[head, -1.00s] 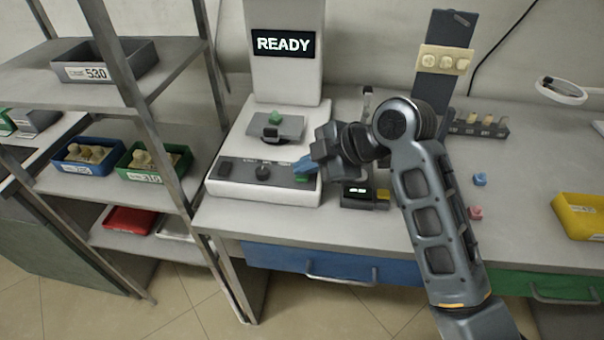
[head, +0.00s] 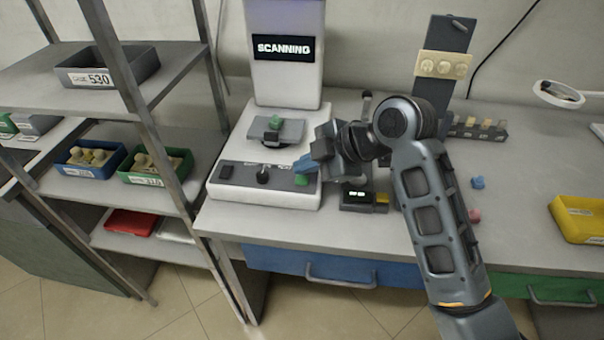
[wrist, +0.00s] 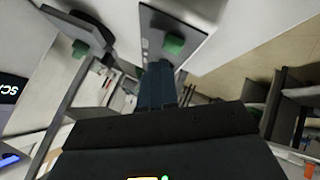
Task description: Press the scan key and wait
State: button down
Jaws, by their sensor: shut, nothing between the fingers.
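The white scanner (head: 285,75) stands on the bench, and its display (head: 284,48) reads "SCANNING". On its sloped front panel are a black knob (head: 262,176), a dark switch and a green key (head: 302,180) at the right end. A green piece (head: 275,122) sits on the scanner's grey plate (head: 290,132). My gripper (head: 303,165) is shut and empty, with its blue fingertips just above the green key. In the wrist view the blue fingers (wrist: 158,85) point towards the green key (wrist: 173,46); a small gap or touch cannot be told.
A small black device (head: 360,198) with a lit readout stands right of the scanner, below my gripper. Blue (head: 478,182) and pink (head: 474,215) pieces lie on the bench, with a yellow bin (head: 580,217) at right. Shelves with bins (head: 150,167) stand at left.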

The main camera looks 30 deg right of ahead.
aim_at(306, 181)
jog(key=shift+r, duration=0.1)
jog(key=shift+r+p, duration=1.9)
jog(key=shift+r, duration=0.65)
jog(key=shift+a+f, duration=0.1)
jog(key=shift+f, duration=0.05)
jog(key=s+a+f+m+t+h, duration=0.1)
jog(key=s+a+f+m+t, duration=0.1)
jog(key=s+f+m, duration=0.3)
jog(key=s+a+f+m+t+h, duration=0.1)
jog(key=s+a+m, duration=0.15)
jog(key=s, duration=0.45)
jog(key=s+a+f+m+t+h, duration=0.1)
jog(key=s+a+f+m+t, duration=0.15)
jog(key=s+m, duration=0.3)
jog(key=s+d+r+m, duration=0.1)
jog(key=s+d+r, duration=0.1)
jog(key=s, duration=0.5)
jog(key=s+d+r+m+t+h, duration=0.1)
jog(key=s+d+r, duration=0.1)
jog(key=s, duration=0.5)
jog(key=s+d+r+m+t+h, duration=0.1)
jog(key=s+r, duration=0.3)
jog(key=s, duration=0.4)
jog(key=shift+d+r, duration=0.35)
jog(key=shift+d, duration=0.5)
